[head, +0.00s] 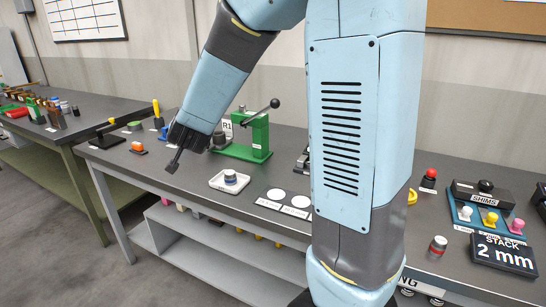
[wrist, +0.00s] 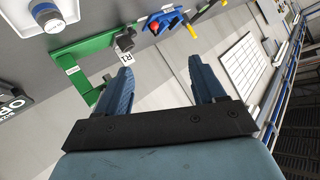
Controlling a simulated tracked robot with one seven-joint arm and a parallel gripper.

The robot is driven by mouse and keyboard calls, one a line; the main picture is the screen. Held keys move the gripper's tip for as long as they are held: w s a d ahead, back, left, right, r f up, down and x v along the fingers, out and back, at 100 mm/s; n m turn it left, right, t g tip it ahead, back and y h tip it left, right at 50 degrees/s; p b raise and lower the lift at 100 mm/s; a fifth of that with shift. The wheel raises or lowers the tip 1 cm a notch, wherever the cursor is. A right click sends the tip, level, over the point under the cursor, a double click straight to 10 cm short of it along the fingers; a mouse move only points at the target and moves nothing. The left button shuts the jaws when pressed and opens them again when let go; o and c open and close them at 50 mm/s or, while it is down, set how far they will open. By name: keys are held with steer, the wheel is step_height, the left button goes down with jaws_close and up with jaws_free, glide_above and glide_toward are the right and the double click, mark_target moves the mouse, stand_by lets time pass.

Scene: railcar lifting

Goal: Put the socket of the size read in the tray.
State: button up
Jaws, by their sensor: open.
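A small white tray (head: 230,187) lies on the grey workbench, left of the middle in the head view. A short grey cylinder with a blue band, which looks like a socket (head: 230,177), stands upright in it; any size mark is too small to read. In the wrist view the socket (wrist: 46,16) and part of the tray (wrist: 25,28) show at the top left corner. My gripper (head: 173,167) is open and empty above the bench, left of the tray. Its two fingers (wrist: 166,82) are apart with nothing between them in the wrist view.
A green press (head: 252,138) with a black lever and an R1 label stands behind the tray. A "STACK 2 mm" sign (head: 503,254) and a shims box (head: 482,195) stand at right. Small tools lie at left.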

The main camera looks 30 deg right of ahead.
steer(key=s+d+r+n+g, duration=0.2)
steer(key=s+d, duration=0.2)
steer(key=s, duration=0.6)
steer(key=s+d+r+n+g, duration=0.2)
steer(key=s+d, duration=0.1)
steer(key=s, duration=0.8)
steer(key=s+d+r+n+g, duration=0.1)
steer(key=s+d+r+g, duration=0.1)
steer(key=s, duration=0.8)
steer(key=d+g, duration=0.1)
steer(key=d, duration=0.1)
steer(key=shift+s+d+n, duration=0.35)
steer(key=shift+s+n, duration=0.05)
